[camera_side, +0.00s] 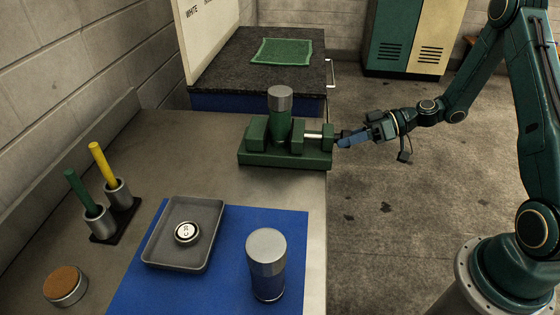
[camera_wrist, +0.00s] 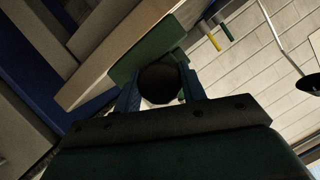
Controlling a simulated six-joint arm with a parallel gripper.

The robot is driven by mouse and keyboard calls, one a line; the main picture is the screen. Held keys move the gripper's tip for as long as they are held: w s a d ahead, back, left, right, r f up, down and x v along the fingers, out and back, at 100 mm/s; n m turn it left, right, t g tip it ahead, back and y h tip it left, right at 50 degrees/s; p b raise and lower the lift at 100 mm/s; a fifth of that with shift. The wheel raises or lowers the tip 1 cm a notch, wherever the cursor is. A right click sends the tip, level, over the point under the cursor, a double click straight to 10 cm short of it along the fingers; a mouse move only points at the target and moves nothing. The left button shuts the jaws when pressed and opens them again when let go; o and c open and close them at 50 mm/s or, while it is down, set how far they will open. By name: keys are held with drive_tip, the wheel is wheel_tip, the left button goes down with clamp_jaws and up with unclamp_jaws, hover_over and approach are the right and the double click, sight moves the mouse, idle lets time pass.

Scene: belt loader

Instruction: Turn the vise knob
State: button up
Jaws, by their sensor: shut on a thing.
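The green vise (camera_side: 285,159) stands at the far right edge of the grey bench in the side view. A green cylinder with a grey top (camera_side: 280,103) stands upright between its jaws. A pale screw rod (camera_side: 313,135) runs out of the vise's right side. My gripper (camera_side: 345,138) reaches in from the right at the rod's outer end, with its blue fingers closed there. In the wrist view the round dark vise knob (camera_wrist: 160,84) sits between both fingers, and the gripper is shut on it. In the side view the fingers mostly hide the knob.
A blue mat (camera_side: 215,285) carries a grey tray (camera_side: 153,250) with a round white-faced item and a metal-topped cylinder (camera_side: 266,262). Two cups with green and yellow rods (camera_side: 103,165) and a cork-topped disc (camera_side: 65,284) stand left. Open floor lies right of the bench.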

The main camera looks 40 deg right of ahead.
drive_tip(key=shift+m+g+y, duration=0.3)
drive_tip(key=shift+m+y, duration=0.4)
drive_tip(key=shift+m, duration=0.4)
drive_tip(key=o, duration=1)
drive_tip(key=shift+d, duration=0.15)
drive_tip(key=v, duration=1.3)
drive_tip(key=shift+s+d+r, duration=0.15)
drive_tip(key=shift+d, duration=0.1)
